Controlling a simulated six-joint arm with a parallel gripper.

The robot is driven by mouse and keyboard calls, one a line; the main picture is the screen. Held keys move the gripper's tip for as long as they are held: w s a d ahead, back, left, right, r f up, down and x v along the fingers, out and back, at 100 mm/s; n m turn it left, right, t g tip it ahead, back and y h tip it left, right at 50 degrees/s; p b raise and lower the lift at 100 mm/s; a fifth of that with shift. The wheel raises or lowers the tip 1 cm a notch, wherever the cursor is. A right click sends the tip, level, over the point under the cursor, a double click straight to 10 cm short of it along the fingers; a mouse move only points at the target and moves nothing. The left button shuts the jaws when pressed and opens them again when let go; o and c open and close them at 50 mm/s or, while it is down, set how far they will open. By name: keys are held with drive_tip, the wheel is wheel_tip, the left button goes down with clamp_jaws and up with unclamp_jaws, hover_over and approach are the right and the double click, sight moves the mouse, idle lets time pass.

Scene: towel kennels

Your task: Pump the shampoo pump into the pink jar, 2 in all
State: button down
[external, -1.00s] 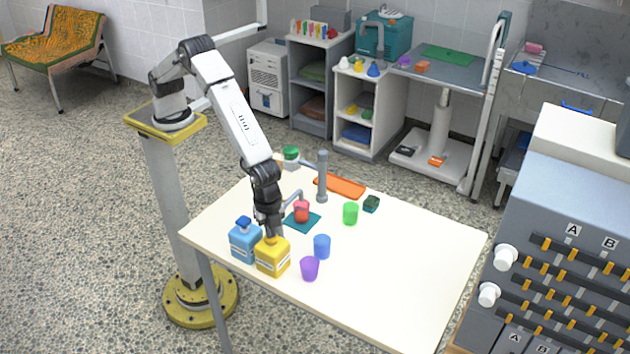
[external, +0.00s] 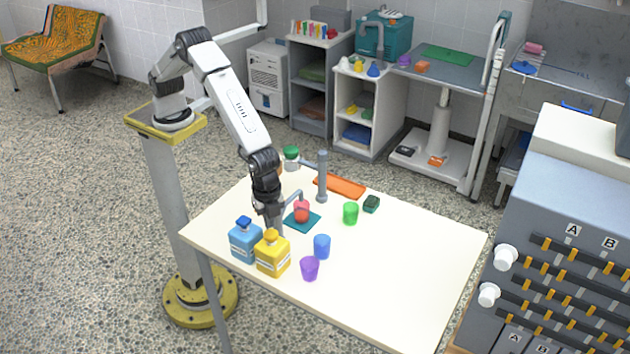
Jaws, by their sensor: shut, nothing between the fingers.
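The pink jar (external: 302,214), reddish-pink, stands on a teal mat (external: 300,225) near the table's middle left. A thin grey spout (external: 293,198) reaches over the jar from beside my gripper; it looks like the shampoo pump's nozzle. The pump's body is mostly hidden by my gripper and the bottles, so I cannot tell its shape. My gripper (external: 275,229) points down, shut and empty, just behind the yellow bottle and left of the jar. I cannot tell whether it touches the pump. The jar's contents are not clear.
A blue bottle (external: 245,243) and a yellow bottle (external: 273,257) stand at the front left. Blue (external: 322,246), purple (external: 310,269) and green (external: 351,213) cups stand nearby. A grey post (external: 322,180) and an orange tray (external: 341,187) are behind. The table's right side is clear.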

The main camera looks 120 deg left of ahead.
sight(271, 233)
drive_tip(key=shift+f, duration=1.8)
idle(0.4)
drive_tip(key=shift+r, duration=1.8)
drive_tip(key=shift+r, duration=0.1)
wheel_tip(271, 233, up, 6)
drive_tip(key=shift+f, duration=0.1)
idle(0.7)
drive_tip(key=shift+a, duration=0.1)
